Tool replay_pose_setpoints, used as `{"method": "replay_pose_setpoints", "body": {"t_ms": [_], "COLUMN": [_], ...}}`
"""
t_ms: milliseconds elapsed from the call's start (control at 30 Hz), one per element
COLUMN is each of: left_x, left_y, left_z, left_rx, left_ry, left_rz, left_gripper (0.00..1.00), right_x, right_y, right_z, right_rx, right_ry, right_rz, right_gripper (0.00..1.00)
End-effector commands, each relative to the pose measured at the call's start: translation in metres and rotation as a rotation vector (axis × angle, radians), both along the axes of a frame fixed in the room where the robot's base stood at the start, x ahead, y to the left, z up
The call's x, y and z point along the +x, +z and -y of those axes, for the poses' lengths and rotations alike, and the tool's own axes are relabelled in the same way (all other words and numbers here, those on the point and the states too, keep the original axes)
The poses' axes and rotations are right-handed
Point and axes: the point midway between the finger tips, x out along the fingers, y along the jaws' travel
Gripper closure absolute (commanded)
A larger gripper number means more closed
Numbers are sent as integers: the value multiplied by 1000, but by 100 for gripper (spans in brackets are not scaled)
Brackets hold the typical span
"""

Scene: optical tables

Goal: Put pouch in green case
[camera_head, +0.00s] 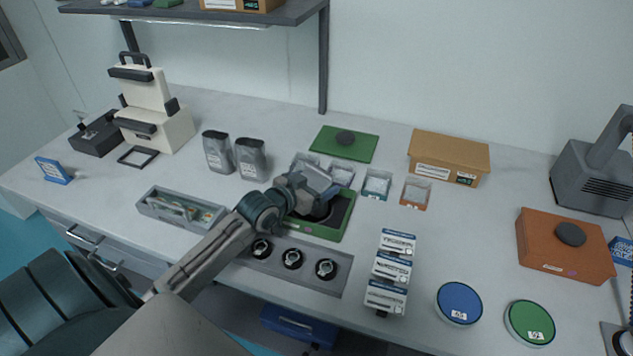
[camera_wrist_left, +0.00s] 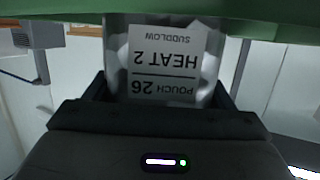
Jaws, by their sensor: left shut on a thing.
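The pouch (camera_wrist_left: 170,65) is between my left gripper's (camera_wrist_left: 160,95) fingers in the left wrist view. It is pale, with a white label reading "POUCH 26 HEAT 2", upside down in the picture. The green case (camera_head: 343,236) is open, with a green rim and dark inside. In the head view my left gripper (camera_head: 318,200) is over the case's left and middle part and hides much of it. The held pouch cannot be made out clearly there. A green band, likely the case's rim, crosses the top of the wrist view. My right gripper is out of view.
The green lid (camera_head: 344,144) lies flat behind the case. Small trays with clear bags, including an orange one (camera_head: 415,193), stand near it. A grey strip with round parts (camera_head: 293,259) lies in front. Two grey pouches (camera_head: 250,160) stand left. A closed orange case (camera_head: 565,248) is right.

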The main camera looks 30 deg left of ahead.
Motion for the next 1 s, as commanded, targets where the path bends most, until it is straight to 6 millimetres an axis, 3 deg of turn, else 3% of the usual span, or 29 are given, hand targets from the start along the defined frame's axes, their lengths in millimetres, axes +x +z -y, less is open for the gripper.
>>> {"method": "replay_pose_setpoints", "body": {"t_ms": [133, 167, 267, 667, 1000], "left_x": [0, 0, 0, -5, -60], "left_y": [-2, -3, -2, 1, 16], "left_z": [0, 0, 0, -1, -9], "left_rx": [0, 0, 0, 4, 9], "left_ry": [0, 0, 0, -1, -6], "left_rz": [1, 0, 0, -1, -3], "left_gripper": [69, 22, 2, 2, 2], "right_x": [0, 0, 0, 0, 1], "right_y": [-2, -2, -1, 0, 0], "right_z": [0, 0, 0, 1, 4], "right_rx": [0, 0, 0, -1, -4], "right_ry": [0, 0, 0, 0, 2], "right_rz": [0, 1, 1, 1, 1], "right_gripper": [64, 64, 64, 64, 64]}}
